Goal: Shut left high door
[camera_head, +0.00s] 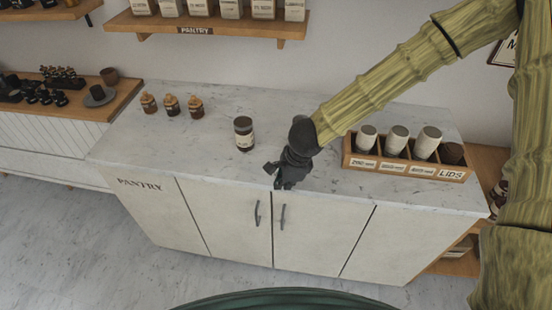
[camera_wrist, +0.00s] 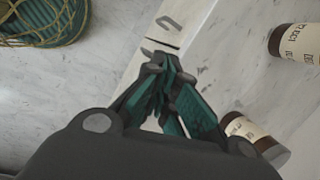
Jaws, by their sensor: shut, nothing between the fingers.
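The pantry cabinet's left handled door (camera_head: 228,215) has a dark vertical handle (camera_head: 257,213) near its right edge. The right handled door (camera_head: 318,232) beside it has a matching handle (camera_head: 282,217). Both doors look flush with the cabinet front, with a thin dark seam between them. My gripper (camera_head: 277,176) is at the counter's front edge, just above the two handles. Its fingers are shut and empty in the wrist view (camera_wrist: 157,63). One door handle (camera_wrist: 170,22) shows beyond the fingertips there; I cannot tell which one. Whether the fingers touch the cabinet is unclear.
A dark labelled jar (camera_head: 243,134) stands on the marble counter (camera_head: 210,150) behind my gripper. Several small jars (camera_head: 171,105) stand at the counter's back left. A wooden organizer (camera_head: 400,168) with cups and lids is on the right. The floor (camera_head: 70,240) at front left is clear.

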